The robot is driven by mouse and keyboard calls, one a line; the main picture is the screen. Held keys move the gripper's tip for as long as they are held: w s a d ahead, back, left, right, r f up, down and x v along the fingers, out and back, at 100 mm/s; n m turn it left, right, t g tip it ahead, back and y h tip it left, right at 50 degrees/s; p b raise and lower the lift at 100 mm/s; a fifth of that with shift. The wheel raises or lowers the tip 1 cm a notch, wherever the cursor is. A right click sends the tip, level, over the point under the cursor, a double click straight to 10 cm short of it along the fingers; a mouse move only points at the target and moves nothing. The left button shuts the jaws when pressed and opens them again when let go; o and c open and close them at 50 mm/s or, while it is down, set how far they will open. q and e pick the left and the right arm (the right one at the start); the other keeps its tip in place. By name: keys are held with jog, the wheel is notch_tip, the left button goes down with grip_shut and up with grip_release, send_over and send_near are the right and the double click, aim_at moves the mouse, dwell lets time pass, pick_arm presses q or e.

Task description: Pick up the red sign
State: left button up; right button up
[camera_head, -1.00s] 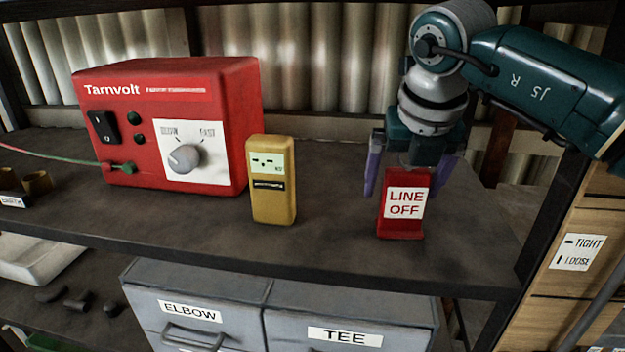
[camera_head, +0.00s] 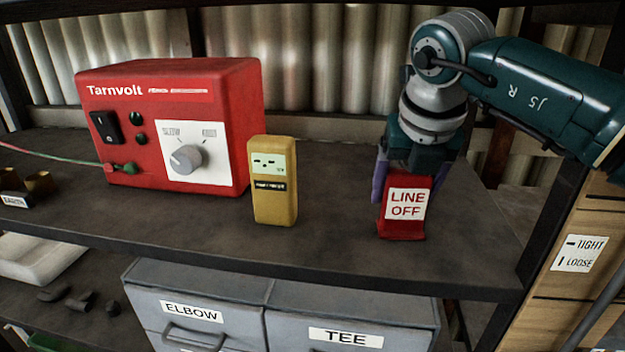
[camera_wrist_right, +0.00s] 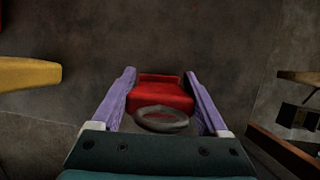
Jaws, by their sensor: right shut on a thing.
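The red sign (camera_head: 402,224) with a white "LINE OFF" label stands upright on the shelf at the right in the head view. My right gripper (camera_head: 404,180) comes down on it from above, with a purple finger at its left side. In the right wrist view the red sign (camera_wrist_right: 160,90) sits between the two purple fingers of the right gripper (camera_wrist_right: 160,100). A grey ring shows at its near end. The gripper is shut on the sign, whose base still appears to rest on the shelf. My left gripper is out of view.
A yellow meter (camera_head: 273,180) and a red Tarnvolt box (camera_head: 215,90) stand left of the sign on the shelf (camera_head: 330,250). A dark post bounds the shelf at the right. Grey ELBOW and TEE drawers (camera_head: 285,310) sit below. Shelf space between meter and sign is clear.

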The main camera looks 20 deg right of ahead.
jog(key=shift+c, duration=0.5)
jog(key=shift+r, duration=0.1)
jog(key=shift+r, duration=0.6)
jog(key=shift+s+r, duration=0.1)
jog(key=shift+s, duration=0.1)
jog(key=s+a, duration=0.4)
jog(key=s, duration=0.4)
jog(key=s+a, duration=0.3)
jog(key=s, duration=0.5)
jog(key=shift+a, duration=0.4)
jog(key=shift+w, duration=0.1)
